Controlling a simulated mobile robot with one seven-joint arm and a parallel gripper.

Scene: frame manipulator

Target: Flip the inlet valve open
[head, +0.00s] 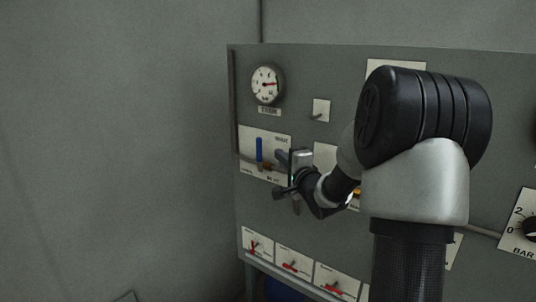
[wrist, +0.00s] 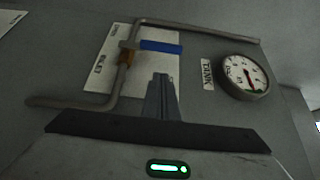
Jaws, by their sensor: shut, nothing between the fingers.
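The inlet valve has a blue lever (head: 259,148) on a white plate (head: 246,143) at the left of the grey panel. In the head view the lever stands upright, crosswise to the pipe. In the wrist view the blue lever (wrist: 160,46) sticks out to the right from the brass valve body (wrist: 125,57). My gripper (head: 284,157) is right of the lever in the head view. In the wrist view my gripper (wrist: 161,80) has its fingers together and empty, with the tips just below the lever; I cannot tell whether they touch it.
A grey pipe (wrist: 200,30) runs through the valve and bends close to the lever. A round gauge (head: 267,85) is above the valve plate. A small switch (head: 320,111) is to its right. Several red-handled valves (head: 291,266) line the panel's lower edge. The wall at left is bare.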

